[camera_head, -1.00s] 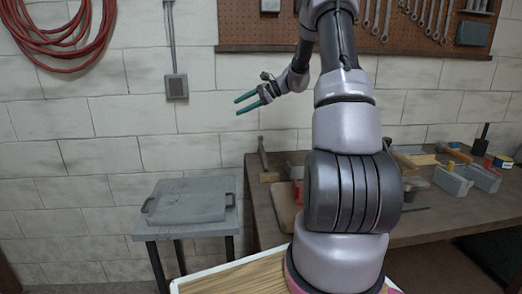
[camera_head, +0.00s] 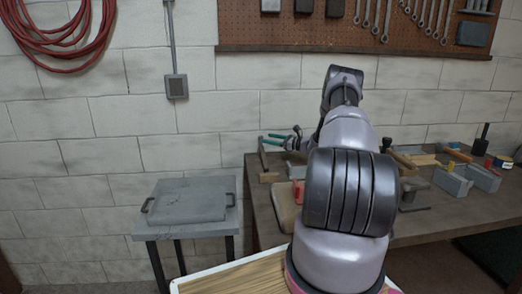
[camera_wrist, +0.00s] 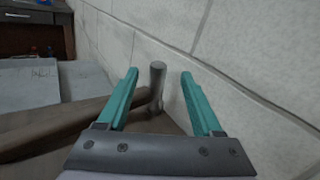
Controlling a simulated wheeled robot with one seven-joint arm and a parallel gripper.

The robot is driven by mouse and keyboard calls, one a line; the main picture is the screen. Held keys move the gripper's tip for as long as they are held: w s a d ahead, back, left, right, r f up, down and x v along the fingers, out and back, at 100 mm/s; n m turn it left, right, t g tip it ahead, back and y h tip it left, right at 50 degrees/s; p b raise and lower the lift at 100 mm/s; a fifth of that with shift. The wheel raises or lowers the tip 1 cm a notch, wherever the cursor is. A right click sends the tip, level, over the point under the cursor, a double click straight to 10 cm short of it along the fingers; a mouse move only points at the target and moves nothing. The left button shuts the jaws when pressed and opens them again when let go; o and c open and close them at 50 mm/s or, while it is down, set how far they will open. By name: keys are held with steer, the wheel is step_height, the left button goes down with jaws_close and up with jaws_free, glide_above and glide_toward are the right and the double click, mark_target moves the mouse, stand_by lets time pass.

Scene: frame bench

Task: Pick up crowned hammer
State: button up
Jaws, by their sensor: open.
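The hammer, which I take to be the crowned hammer, is at the left end of the workbench near the wall in the head view (camera_head: 263,158). In the wrist view its grey cylindrical head (camera_wrist: 157,82) stands upright, and its brown handle (camera_wrist: 60,122) runs off to the left. My gripper (camera_head: 268,139) is at the hammer's upper end in the head view, with teal fingers pointing left. In the wrist view my open gripper (camera_wrist: 160,75) has the head showing between its fingertips, with a gap on each side. I cannot tell the exact depth between them.
The block wall (camera_wrist: 250,50) runs close along the right finger. A side table with a grey slab (camera_head: 187,200) stands left of the bench. The workbench (camera_head: 440,218) holds grey blocks (camera_head: 452,181), another hammer (camera_head: 404,161) and small cans to the right.

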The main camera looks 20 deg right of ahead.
mark_target(261, 136)
steer(key=x, duration=0.5)
steer(key=shift+w+a, duration=0.1)
steer(key=shift+a, duration=0.1)
jaws_close()
stand_by(1.2)
